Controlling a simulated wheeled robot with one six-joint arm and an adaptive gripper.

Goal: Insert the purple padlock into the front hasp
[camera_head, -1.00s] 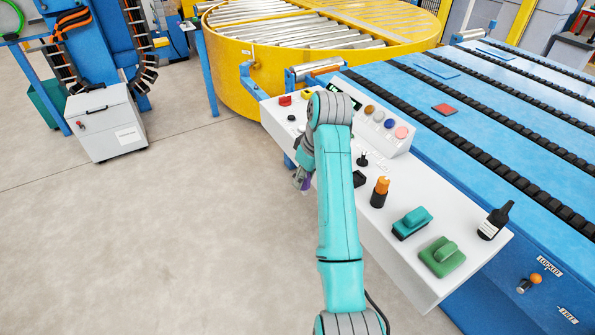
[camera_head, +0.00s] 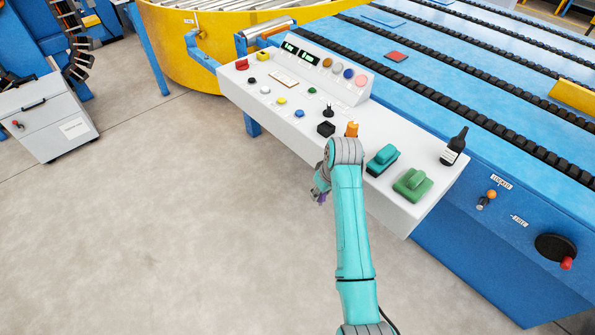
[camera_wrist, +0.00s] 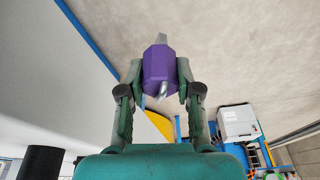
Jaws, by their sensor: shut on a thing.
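The purple padlock (camera_wrist: 160,68) is between the fingers of my gripper (camera_wrist: 160,75) in the wrist view, with its grey shackle parts showing at both ends of the body. My gripper is shut on it. In the head view, my gripper (camera_head: 320,193) is mostly hidden behind my arm, beside the front edge of the white control console, and only a small purple bit of the padlock (camera_head: 322,198) shows. I cannot make out the front hasp in either view.

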